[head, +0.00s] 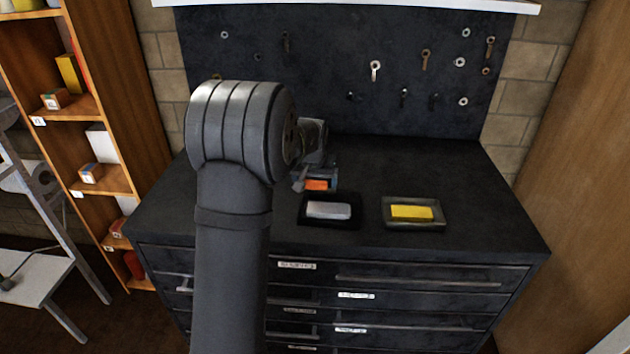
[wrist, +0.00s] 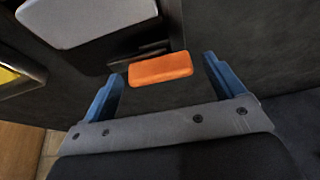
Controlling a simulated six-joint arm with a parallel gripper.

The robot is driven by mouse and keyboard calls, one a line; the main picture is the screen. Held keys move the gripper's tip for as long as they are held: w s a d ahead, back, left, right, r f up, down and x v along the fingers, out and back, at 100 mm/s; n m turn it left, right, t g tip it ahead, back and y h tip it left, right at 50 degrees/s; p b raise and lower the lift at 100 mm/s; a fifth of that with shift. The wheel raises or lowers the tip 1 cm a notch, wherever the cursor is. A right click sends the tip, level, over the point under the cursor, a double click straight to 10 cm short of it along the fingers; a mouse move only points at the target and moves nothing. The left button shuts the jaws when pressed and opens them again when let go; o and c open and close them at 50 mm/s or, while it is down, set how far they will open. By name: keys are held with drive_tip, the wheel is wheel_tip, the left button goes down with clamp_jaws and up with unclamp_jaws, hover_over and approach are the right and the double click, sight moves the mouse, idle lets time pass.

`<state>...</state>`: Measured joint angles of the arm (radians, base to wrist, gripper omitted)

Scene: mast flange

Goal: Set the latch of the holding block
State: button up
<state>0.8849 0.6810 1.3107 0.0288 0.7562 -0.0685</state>
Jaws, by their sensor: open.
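An orange piece (head: 317,185), which looks like the latch, is partly hidden by my gripper in the head view. In the wrist view the orange piece (wrist: 160,69) shows clearly as a small rounded bar. My gripper (wrist: 163,76) is open, with one blue finger on each side of the bar and visible gaps to both. I cannot tell how far the fingers are above it. A pale grey block (head: 328,210) sits in a black tray (head: 328,225) just in front of the orange piece. It also shows in the wrist view (wrist: 85,15). The holding block's outline is unclear.
A yellow block (head: 411,212) lies in a dark tray (head: 388,222) to the right. The black cabinet top (head: 440,170) is otherwise mostly clear. A dark pegboard (head: 320,70) with hanging hardware stands behind. A wooden shelf (head: 105,140) stands at the left.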

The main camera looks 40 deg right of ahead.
drive_tip(key=c, duration=1)
drive_tip(key=shift+m, duration=0.3)
drive_tip(key=m+g, duration=0.1)
drive_tip(key=m, duration=0.2)
drive_tip(key=shift+w+a+h, duration=0.1)
drive_tip(key=shift+w+h, duration=0.05)
drive_tip(key=shift+h, duration=0.25)
drive_tip(key=m+g, duration=0.2)
drive_tip(key=m, duration=0.3)
drive_tip(key=shift+w+m, duration=0.15)
drive_tip(key=shift+m, duration=0.25)
drive_tip(key=m+g, duration=0.2)
drive_tip(key=m, duration=0.2)
drive_tip(key=shift+w+m, duration=0.1)
drive_tip(key=shift+m, duration=0.2)
drive_tip(key=shift+m+g+y, duration=0.6)
drive_tip(key=shift+m, duration=1.3)
